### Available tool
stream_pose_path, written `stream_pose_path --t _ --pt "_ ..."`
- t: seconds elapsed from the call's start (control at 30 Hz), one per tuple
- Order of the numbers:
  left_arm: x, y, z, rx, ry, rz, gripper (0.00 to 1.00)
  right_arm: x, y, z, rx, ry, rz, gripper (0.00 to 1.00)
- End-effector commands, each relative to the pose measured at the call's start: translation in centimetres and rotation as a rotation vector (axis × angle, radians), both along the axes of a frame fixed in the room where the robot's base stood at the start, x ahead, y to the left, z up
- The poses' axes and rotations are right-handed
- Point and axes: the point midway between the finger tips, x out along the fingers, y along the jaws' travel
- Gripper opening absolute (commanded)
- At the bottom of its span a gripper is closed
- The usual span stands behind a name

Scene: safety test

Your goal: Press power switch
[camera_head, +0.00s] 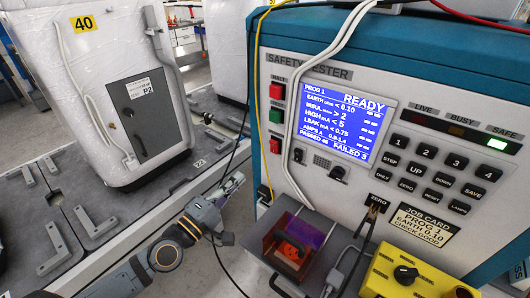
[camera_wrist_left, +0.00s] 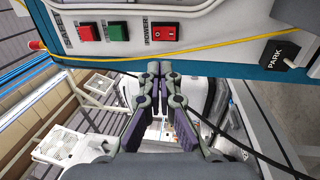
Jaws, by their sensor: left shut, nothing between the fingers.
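The power switch (camera_head: 264,193) is a small red rocker low on the left side of the safety tester's front panel (camera_head: 420,100). In the left wrist view the red switch (camera_wrist_left: 166,31) sits beside the word POWER, above my fingertips. My left gripper (camera_head: 238,179) is shut and empty, left of the panel and apart from the switch. My right gripper is in neither view.
A red button (camera_head: 276,91) and a green button (camera_head: 276,116) are higher on the panel. A yellow cable (camera_wrist_left: 100,57) crosses below the switch. A white appliance (camera_head: 100,80) stands on the left bench.

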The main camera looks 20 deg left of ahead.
Motion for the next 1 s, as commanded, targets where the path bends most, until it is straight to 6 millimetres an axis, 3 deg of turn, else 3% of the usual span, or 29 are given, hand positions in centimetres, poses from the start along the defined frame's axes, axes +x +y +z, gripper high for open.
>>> stream_pose_path --t 0.27,0.7,1.0 --pt "3.1 -1.2 1.1 -0.012 -0.006 -0.001 0.00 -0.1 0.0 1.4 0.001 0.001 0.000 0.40" --pt "10.3 -3.9 2.1 -0.005 -0.002 -0.005 0.00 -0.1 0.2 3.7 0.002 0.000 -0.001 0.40" --pt "11.4 -4.3 2.0 -0.001 -0.002 -0.006 0.00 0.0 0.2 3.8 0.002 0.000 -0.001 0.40"
